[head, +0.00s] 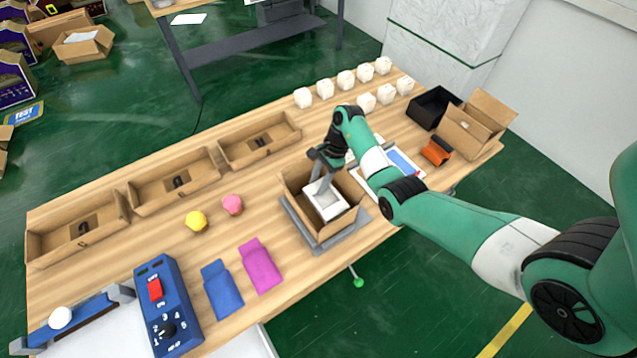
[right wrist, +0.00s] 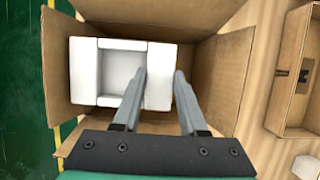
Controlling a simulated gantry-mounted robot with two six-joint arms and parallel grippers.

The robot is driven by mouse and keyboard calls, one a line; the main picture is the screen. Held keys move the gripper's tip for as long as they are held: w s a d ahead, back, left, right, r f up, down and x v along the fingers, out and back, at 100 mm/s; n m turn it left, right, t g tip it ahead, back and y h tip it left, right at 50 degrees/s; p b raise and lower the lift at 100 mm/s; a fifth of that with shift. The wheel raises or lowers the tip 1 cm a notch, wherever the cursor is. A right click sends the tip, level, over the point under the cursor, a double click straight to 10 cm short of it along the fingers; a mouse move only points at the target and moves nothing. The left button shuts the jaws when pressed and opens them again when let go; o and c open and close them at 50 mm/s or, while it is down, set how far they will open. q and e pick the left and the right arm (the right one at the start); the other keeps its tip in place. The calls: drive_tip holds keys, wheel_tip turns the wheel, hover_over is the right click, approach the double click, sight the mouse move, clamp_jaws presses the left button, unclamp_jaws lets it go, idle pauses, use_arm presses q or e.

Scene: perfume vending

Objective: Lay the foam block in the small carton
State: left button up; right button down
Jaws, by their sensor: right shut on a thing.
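The foam block (head: 326,204) is white with a square recess. It is inside the small open carton (head: 297,205), which stands on a grey platform (head: 327,243) near the table's front edge. My right gripper (head: 318,187) reaches down into the carton and is shut on one side wall of the foam block. In the right wrist view, the gripper fingers (right wrist: 160,74) straddle the right-hand wall of the foam block (right wrist: 84,72), with the carton's walls (right wrist: 229,75) around it. I cannot tell whether the block touches the carton floor. My left gripper is out of view.
Three brown trays (head: 175,180) line the back left. Several white blocks (head: 346,79) stand at the back right. A yellow item (head: 196,221), a pink item (head: 233,205), blue and magenta pouches (head: 261,266) and a blue control box (head: 168,307) lie left of the carton.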

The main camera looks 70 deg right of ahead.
drive_tip(key=shift+f+b, duration=0.35)
drive_tip(key=shift+f, duration=0.2)
drive_tip(key=shift+c, duration=2.2)
unclamp_jaws()
